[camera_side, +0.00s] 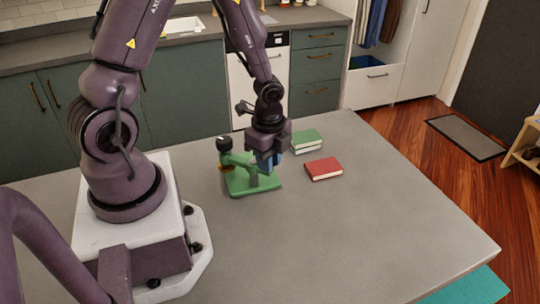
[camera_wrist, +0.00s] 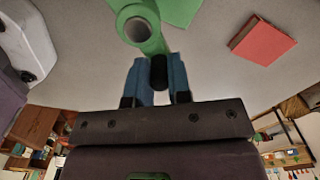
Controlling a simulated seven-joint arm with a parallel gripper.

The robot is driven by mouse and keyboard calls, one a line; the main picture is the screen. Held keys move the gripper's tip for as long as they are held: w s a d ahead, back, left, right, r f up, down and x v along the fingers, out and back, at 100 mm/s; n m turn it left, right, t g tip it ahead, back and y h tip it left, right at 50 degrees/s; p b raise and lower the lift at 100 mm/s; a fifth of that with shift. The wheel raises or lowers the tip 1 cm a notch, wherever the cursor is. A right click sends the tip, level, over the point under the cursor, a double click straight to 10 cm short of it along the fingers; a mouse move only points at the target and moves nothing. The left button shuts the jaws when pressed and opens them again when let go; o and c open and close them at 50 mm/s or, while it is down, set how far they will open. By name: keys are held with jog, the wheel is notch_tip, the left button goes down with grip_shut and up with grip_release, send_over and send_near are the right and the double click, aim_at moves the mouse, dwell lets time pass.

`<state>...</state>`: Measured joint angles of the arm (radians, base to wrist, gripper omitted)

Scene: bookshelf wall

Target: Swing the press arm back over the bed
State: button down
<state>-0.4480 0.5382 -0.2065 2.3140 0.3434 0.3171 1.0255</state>
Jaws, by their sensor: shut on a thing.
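The green press (camera_side: 238,185) stands on the grey table, its flat bed low and its arm (camera_side: 238,160) raised above it. A black knob (camera_side: 223,144) tops its left end. My gripper (camera_side: 268,160) is at the right end of the arm, above the bed's right part. In the wrist view, my gripper's blue fingers (camera_wrist: 158,82) close on both sides of a black handle (camera_wrist: 158,66). The handle joins the green arm (camera_wrist: 154,45), which has a round hub (camera_wrist: 137,27). The fingers hide the handle in the side view.
A red book (camera_side: 324,168) lies on the table right of the press; it also shows in the wrist view (camera_wrist: 263,41). A green book (camera_side: 307,142) lies behind it, close to my gripper. The table's right and front are clear.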

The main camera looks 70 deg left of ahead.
jog(key=shift+s+d+m, duration=0.15)
jog(key=shift+s+m, duration=0.35)
jog(key=shift+m, duration=1.05)
jog(key=shift+s+d+m, duration=0.15)
jog(key=shift+s+m, duration=0.3)
jog(key=shift+m, duration=1.15)
jog(key=shift+s+d+m, duration=0.15)
jog(key=shift+s+m, duration=0.35)
jog(key=shift+m, duration=1.05)
jog(key=c, duration=1.1)
grip_release()
jog(key=shift+o, duration=0.2)
notch_tip(320, 180, up, 13)
